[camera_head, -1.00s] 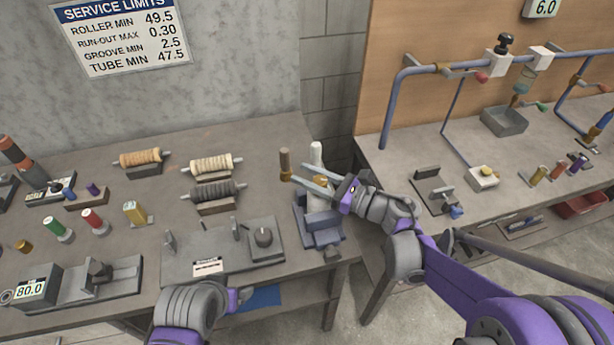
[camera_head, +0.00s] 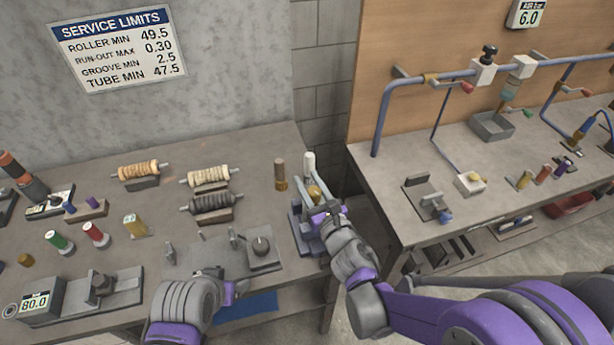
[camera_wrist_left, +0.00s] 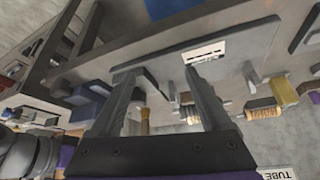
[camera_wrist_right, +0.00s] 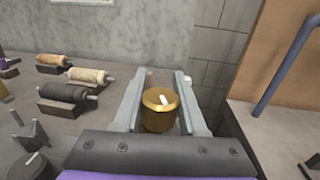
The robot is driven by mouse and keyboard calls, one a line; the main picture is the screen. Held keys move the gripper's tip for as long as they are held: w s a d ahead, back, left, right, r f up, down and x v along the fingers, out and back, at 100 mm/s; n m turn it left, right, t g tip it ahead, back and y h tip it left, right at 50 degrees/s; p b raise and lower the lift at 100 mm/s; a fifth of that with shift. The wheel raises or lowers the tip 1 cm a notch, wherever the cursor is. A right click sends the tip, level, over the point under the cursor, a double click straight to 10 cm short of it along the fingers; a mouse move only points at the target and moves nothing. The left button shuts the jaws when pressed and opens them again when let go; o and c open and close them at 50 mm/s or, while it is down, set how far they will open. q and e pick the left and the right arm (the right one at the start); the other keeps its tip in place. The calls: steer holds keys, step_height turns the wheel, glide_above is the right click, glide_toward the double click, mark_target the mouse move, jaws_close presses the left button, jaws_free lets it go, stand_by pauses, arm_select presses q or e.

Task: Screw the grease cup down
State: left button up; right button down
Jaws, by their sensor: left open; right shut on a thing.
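The brass grease cup (camera_head: 314,192) is a round gold cap with a pale mark on top, best seen in the right wrist view (camera_wrist_right: 160,108). My right gripper (camera_head: 318,190) is shut on it, with one finger on each side. It is above a blue-grey fixture (camera_head: 297,220) at the bench's right end; the gripper partly hides the fixture, and the cup's underside is hidden. My left gripper (camera_head: 238,287) is low over the front of the bench. In the left wrist view its fingers (camera_wrist_left: 165,90) are apart with nothing held between them.
A brown-topped brass cylinder (camera_head: 280,174) and a white post (camera_head: 310,163) stand close by the cup. Wound rollers (camera_head: 208,177) on stands and a grey gauge plate (camera_head: 205,258) lie left. A gap separates this bench from the piping bench (camera_head: 400,165).

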mark_target(317, 198)
steer(key=shift+w+r+p, duration=0.25)
steer(key=shift+p, duration=0.2)
arm_select(q)
steer(key=shift+w+r+p, duration=0.15)
steer(key=shift+w+r, duration=0.35)
steer(key=shift+r, duration=0.3)
steer(key=shift+w+r+p, duration=0.15)
steer(key=shift+w+r, duration=0.35)
steer(key=shift+r, duration=0.3)
arm_select(e)
steer(key=shift+s+f+m+h, duration=0.1)
steer(key=shift+f+m+h, duration=0.2)
steer(key=shift+h, duration=0.1)
arm_select(q)
steer(key=shift+s, duration=0.1)
arm_select(e)
steer(key=shift+c, duration=2.3)
jaws_free()
steer(key=shift+s, duration=0.1)
